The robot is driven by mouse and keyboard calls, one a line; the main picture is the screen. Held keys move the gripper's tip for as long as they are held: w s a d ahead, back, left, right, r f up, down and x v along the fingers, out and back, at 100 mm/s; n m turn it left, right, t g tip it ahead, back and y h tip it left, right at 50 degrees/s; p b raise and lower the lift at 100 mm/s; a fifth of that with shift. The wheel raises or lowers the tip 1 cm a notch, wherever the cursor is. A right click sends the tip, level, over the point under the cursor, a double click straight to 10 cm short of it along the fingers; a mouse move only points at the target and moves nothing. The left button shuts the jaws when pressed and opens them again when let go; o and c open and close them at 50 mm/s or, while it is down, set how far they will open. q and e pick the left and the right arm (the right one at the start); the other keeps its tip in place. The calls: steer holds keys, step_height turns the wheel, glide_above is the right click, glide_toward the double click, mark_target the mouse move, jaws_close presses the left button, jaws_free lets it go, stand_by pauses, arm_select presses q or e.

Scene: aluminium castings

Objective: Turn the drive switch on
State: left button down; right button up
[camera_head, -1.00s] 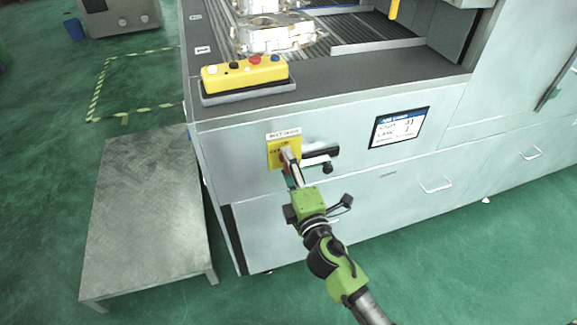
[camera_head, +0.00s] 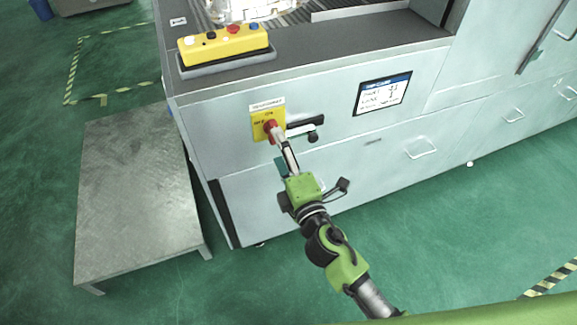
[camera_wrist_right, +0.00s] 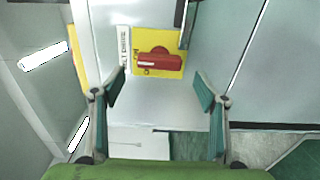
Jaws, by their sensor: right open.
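The drive switch is a red rotary knob (camera_head: 271,128) on a yellow plate (camera_head: 256,133) on the machine's front, under a white label. In the right wrist view the red knob (camera_wrist_right: 158,62) lies along the picture's width, ahead of the fingers; I cannot tell surely which mark it points to. My right gripper (camera_head: 284,152) is just below and in front of the knob in the head view. In the wrist view my right gripper (camera_wrist_right: 161,90) is open, its two teal fingers apart with nothing between them. My left gripper is not in view.
A small screen (camera_head: 383,94) is further right. A yellow button box (camera_head: 222,43) sits on the machine's ledge above. A low metal platform (camera_head: 132,190) stands at left on the green floor.

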steer(key=v, duration=0.7)
steer(key=shift+s, duration=0.15)
steer(key=s+d+f+m+g+h, duration=0.1)
steer(key=d+f+m+g, duration=0.15)
steer(key=f, duration=0.85)
steer(key=s+d+f+m+g+h, duration=0.1)
steer(key=s+d+f+m+g, duration=0.15)
steer(key=f, duration=0.95)
steer(key=s+d+f+m+g+h, duration=0.1)
steer(key=s+d+f+m+g, duration=0.2)
steer(key=f, duration=0.5)
steer(key=s+d+f+m+g+h, duration=0.1)
steer(key=s+d+f+m, duration=0.15)
steer(key=s+f, duration=0.4)
steer(key=s+d+f+m+g, duration=0.2)
steer(key=s+f, duration=0.4)
steer(key=s, duration=0.3)
steer(key=s+d+f+m+g+h, duration=0.1)
steer(key=s+d+f+m, duration=0.3)
steer(key=s, duration=0.5)
steer(key=s+d+f+m+g, duration=0.3)
steer(key=s+f+g, duration=0.1)
steer(key=s+f, duration=0.4)
steer(key=shift+s+d+h, duration=0.3)
steer(key=shift+s+d, duration=0.05)
steer(key=shift+s, duration=0.55)
